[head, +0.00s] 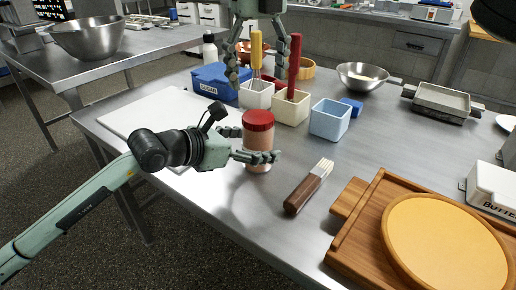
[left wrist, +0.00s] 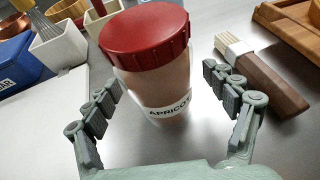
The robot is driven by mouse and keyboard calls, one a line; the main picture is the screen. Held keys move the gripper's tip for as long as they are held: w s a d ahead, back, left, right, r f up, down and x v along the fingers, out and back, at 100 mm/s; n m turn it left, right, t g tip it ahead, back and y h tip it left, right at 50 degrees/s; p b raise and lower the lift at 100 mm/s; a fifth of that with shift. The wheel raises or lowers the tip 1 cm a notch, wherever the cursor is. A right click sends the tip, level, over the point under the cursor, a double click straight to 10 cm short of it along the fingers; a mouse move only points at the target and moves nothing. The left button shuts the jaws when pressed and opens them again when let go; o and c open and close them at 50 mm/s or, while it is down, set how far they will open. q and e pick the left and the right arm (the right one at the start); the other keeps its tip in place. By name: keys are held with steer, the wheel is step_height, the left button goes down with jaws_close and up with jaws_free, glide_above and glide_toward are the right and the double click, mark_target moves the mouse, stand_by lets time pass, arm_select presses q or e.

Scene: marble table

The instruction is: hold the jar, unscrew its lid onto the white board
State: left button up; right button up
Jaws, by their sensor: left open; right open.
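The jar (head: 257,150) stands upright near the front edge of the table, with its red lid (head: 258,120) on. In the left wrist view the jar (left wrist: 165,90) carries a label reading "APRICOT", and its ribbed red lid (left wrist: 143,32) is on top. My left gripper (head: 262,146) is open with a finger on each side of the jar; gaps seem to show between fingers and glass. My right gripper (head: 263,62) is open above the utensil containers, behind the jar. The white board (head: 160,112) lies flat to the left of the jar, its surface clear.
A brush (head: 308,187) lies right of the jar, near a wooden tray (head: 345,235). Behind stand a white container (head: 256,97), a cream container (head: 290,108), a pale blue container (head: 330,120) and a blue sugar box (head: 212,80). A metal bowl (head: 362,77) is further back.

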mark_target(258, 116)
arm_select(q)
steer(key=shift+c, duration=0.5)
jaws_close()
arm_select(e)
steer(key=m, duration=0.7)
steer(key=shift+m, duration=0.3)
steer(key=m, duration=0.4)
steer(key=shift+m, duration=0.4)
steer(key=m, duration=0.5)
steer(key=shift+f, duration=0.25)
steer(key=shift+m, duration=0.3)
step_height(258, 116, down, 8)
steer(key=shift+r, duration=0.2)
